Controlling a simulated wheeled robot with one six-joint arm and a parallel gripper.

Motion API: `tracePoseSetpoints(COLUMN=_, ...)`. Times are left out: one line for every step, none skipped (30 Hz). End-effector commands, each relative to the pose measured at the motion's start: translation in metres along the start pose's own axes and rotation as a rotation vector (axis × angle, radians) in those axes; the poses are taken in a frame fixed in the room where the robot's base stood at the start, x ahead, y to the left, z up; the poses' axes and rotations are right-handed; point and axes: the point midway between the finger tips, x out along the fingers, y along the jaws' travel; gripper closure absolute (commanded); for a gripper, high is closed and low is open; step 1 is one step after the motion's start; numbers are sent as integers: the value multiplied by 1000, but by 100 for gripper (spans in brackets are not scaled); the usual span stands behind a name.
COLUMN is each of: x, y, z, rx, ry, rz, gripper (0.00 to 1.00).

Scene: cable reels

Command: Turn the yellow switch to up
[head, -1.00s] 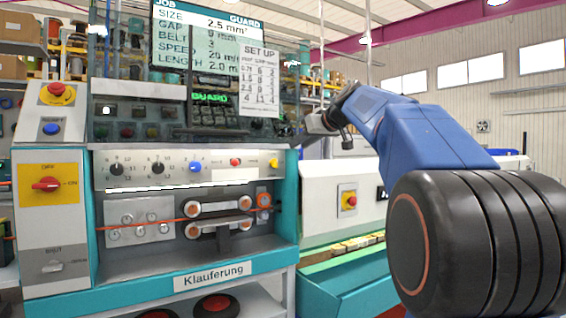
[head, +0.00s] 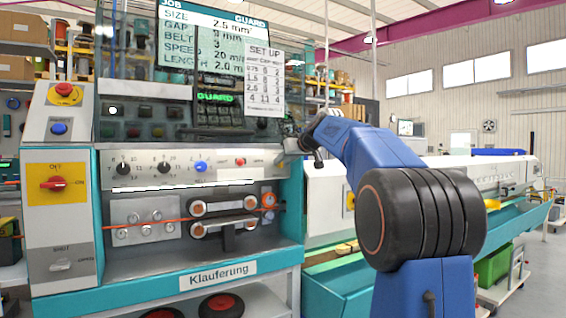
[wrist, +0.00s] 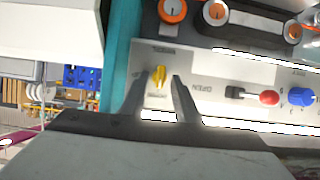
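The yellow switch (wrist: 158,76) shows in the wrist view on the machine's pale panel, with small labels around it too blurred to read. Its knob stands about upright in that picture. My gripper (wrist: 161,78) is open, with one finger on each side of the switch and a gap to the knob on both sides. I cannot tell whether the fingertips reach past the knob in depth. In the head view my gripper (head: 288,155) is at the panel's right end and hides the switch.
A red-knobbed lever (wrist: 268,97) and a blue knob (wrist: 301,96) sit beside the switch on the same panel. In the head view the blue knob (head: 200,166) is farther left, and orange-hubbed belt rollers (head: 199,208) are below. A glass guard (head: 150,60) stands above.

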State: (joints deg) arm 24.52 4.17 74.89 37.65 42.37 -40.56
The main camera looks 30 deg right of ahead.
Motion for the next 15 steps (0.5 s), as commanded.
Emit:
tracePoseSetpoints(x=4, y=0, z=0, rx=0, ry=0, rz=-1, gripper=72)
tracePoseSetpoints(x=6, y=0, z=0, rx=0, ry=0, rz=-1, gripper=72)
tracePoseSetpoints(x=7, y=0, z=0, rx=0, ry=1, rz=0, gripper=72)
tracePoseSetpoints(x=8, y=0, z=0, rx=0, ry=1, rz=0, gripper=72)
tracePoseSetpoints(x=9, y=0, z=0, rx=0, ry=1, rz=0, gripper=72)
tracePoseSetpoints(x=10, y=0, z=0, rx=0, ry=1, rz=0, gripper=72)
tracePoseSetpoints(x=10, y=0, z=0, rx=0, ry=1, rz=0, gripper=72)
tracePoseSetpoints(x=11, y=0, z=0, rx=0, ry=1, rz=0, gripper=72)
tracePoseSetpoints(x=11, y=0, z=0, rx=0, ry=1, rz=0, gripper=72)
tracePoseSetpoints(x=11, y=0, z=0, rx=0, ry=1, rz=0, gripper=72)
tracePoseSetpoints(x=11, y=0, z=0, rx=0, ry=1, rz=0, gripper=72)
tracePoseSetpoints(x=11, y=0, z=0, rx=0, ry=1, rz=0, gripper=72)
tracePoseSetpoints(x=11, y=0, z=0, rx=0, ry=1, rz=0, gripper=72)
tracePoseSetpoints(x=11, y=0, z=0, rx=0, ry=1, rz=0, gripper=74)
tracePoseSetpoints(x=10, y=0, z=0, rx=0, ry=1, rz=0, gripper=84)
